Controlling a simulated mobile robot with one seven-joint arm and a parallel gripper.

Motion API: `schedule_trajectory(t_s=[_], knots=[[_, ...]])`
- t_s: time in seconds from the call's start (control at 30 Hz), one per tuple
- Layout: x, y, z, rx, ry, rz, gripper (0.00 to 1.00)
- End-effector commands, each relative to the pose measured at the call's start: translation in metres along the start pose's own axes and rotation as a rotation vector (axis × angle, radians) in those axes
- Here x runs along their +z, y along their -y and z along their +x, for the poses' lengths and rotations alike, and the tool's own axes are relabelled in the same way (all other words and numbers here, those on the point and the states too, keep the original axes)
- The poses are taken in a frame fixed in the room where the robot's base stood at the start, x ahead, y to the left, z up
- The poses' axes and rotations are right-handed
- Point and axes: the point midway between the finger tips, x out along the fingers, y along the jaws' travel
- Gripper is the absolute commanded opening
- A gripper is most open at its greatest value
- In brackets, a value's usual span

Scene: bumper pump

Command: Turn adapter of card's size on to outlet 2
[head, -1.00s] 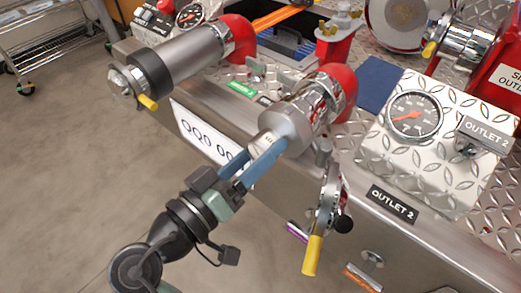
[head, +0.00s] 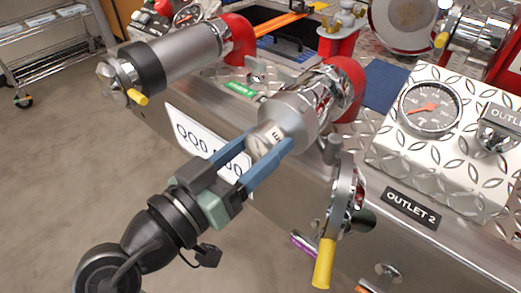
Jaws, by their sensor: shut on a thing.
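My gripper (head: 268,153) has blue fingers shut on the sides of a small silver adapter (head: 266,137) with dark lettering that I cannot fully read. The adapter is at the mouth of outlet 2 (head: 290,112), a chrome pipe with a grey collar on a red elbow. It looks in line with the collar and against it; the fingers partly hide it, and I cannot tell how far it is threaded. The black OUTLET 2 plate (head: 411,208) is on the steel front, to the right. No card stating a size is readable.
A valve lever with a yellow handle (head: 325,262) hangs close to the right of my gripper. Another capped outlet pipe (head: 180,58) projects at upper left. A gauge panel (head: 440,150) is at right. The floor at left is open; a wire shelf (head: 55,45) stands beyond.

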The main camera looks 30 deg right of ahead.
Motion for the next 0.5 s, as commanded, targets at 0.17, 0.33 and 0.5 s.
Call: schedule_trajectory(t_s=[0.17,0.33,0.5], knots=[[0.0006,0.0013,-0.0022,-0.003,-0.004,0.072,0.00],[0.0007,0.0012,-0.0023,-0.004,-0.004,0.134,0.00],[0.0006,0.0015,-0.0024,-0.004,-0.004,0.194,0.00]])
